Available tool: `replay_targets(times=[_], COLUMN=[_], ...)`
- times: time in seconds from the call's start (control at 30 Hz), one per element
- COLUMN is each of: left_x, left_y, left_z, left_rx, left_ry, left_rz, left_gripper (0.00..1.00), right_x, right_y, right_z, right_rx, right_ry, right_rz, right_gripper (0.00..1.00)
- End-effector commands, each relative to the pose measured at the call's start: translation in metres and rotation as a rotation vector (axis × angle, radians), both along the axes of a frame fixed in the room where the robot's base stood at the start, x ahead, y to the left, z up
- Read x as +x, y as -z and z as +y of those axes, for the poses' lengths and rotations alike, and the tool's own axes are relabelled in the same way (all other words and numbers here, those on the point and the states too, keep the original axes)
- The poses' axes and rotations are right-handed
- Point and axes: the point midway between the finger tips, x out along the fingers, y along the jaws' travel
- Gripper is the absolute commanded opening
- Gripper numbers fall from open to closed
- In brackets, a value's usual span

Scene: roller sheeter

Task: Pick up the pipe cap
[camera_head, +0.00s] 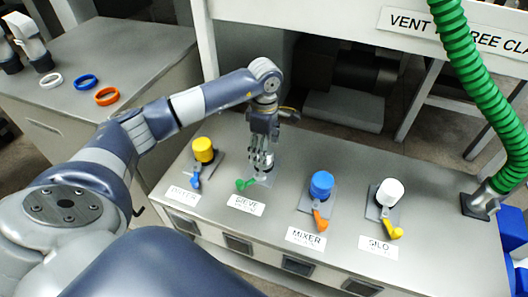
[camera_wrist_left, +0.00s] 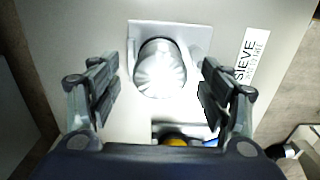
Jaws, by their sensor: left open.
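My left gripper (camera_head: 262,160) points down over the SIEVE station of the grey bench, with its fingers open. In the left wrist view its fingers (camera_wrist_left: 158,90) stand apart on either side of a round, shiny silver piece (camera_wrist_left: 160,68) on a square plate; I cannot tell whether it is a cap or a bare pipe end. The gripper mostly hides this piece in the head view. A yellow cap (camera_head: 203,149) is to the left, and a blue cap (camera_head: 321,184) and a white cap (camera_head: 390,191) are to the right, each upright on its station.
Valve handles stand in front of the stations: blue (camera_head: 196,178), green (camera_head: 245,184), orange (camera_head: 320,220) and yellow (camera_head: 392,229). A green hose (camera_head: 482,85) rises at the right. White, blue and orange rings (camera_head: 107,97) lie on the left table.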

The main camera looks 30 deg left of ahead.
Motion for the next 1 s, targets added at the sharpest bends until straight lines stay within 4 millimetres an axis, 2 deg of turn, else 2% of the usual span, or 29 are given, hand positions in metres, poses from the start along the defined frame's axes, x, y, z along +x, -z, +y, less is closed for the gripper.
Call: replay_targets(times=[0.03,0.2,0.47,0.57,0.7,1.0], left_x=[-0.002,-0.001,-0.001,-0.001,-0.001,-0.001], left_y=[0.006,0.027,0.031,0.031,0.031,0.031], left_z=[0.002,0.002,0.002,0.002,0.002,0.002], left_rx=[0.000,-0.001,0.000,0.000,0.000,-0.001], left_ry=[-0.001,-0.001,0.000,0.000,0.000,-0.001], left_rz=[0.006,0.002,0.000,0.000,0.000,-0.001], left_gripper=[0.72,0.72,0.72,0.53,0.22,0.20], right_x=[0.000,0.000,0.000,0.000,0.000,0.000], right_y=[-0.008,-0.011,-0.011,-0.011,-0.011,-0.010], right_z=[0.001,0.002,0.003,0.003,0.003,0.002], right_rx=[0.001,0.002,0.003,0.003,0.003,0.003], right_ry=[0.000,0.000,0.000,-0.001,-0.001,-0.001], right_rz=[0.000,0.000,0.000,0.000,0.000,0.000], right_gripper=[0.40,0.40,0.40,0.40,0.40,0.40])
